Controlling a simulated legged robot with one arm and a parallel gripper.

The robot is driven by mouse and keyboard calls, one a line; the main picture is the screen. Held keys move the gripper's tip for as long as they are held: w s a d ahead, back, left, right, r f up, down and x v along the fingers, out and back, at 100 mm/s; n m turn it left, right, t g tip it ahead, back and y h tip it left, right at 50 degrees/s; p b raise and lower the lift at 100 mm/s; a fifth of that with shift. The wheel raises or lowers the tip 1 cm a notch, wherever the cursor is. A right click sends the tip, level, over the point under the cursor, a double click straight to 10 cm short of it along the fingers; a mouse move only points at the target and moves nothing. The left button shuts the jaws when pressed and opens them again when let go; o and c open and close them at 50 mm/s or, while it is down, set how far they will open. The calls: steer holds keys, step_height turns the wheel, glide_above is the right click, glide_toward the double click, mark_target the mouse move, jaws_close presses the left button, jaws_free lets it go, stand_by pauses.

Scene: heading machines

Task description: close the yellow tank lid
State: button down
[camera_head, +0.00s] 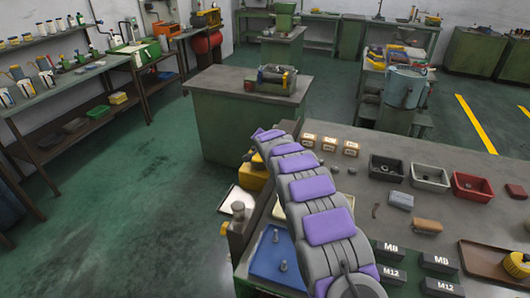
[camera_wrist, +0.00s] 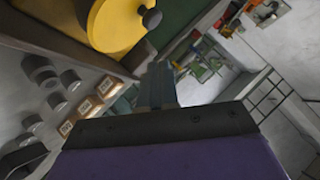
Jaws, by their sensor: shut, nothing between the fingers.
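A yellow tank (camera_head: 252,178) stands at the left edge of the near workbench, partly hidden behind my purple and grey arm. In the wrist view a rounded yellow part (camera_wrist: 112,24), which looks like its lid, shows at the top with a dark knob on its right edge. I cannot tell the lid's angle. My gripper (camera_wrist: 158,80) is shut and empty, its fingers just below and right of the yellow part, apparently apart from it. In the head view the fingers are hidden by my arm.
The near workbench (camera_head: 365,211) holds several small boxes (camera_head: 325,143), dark and red bins (camera_head: 472,186), and labelled blocks. A blue tray (camera_head: 271,256) lies at the front left. A green cabinet with a machine (camera_head: 277,79) stands beyond. The green floor (camera_head: 150,190) at left is clear.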

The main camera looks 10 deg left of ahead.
steer(key=shift+a+f+b, duration=0.25)
steer(key=shift+a+b, duration=0.1)
steer(key=shift+b, duration=0.5)
steer(key=shift+a+h+b, duration=0.1)
steer(key=shift+h+b, duration=0.2)
steer(key=shift+b, duration=0.35)
steer(key=shift+n, duration=0.3)
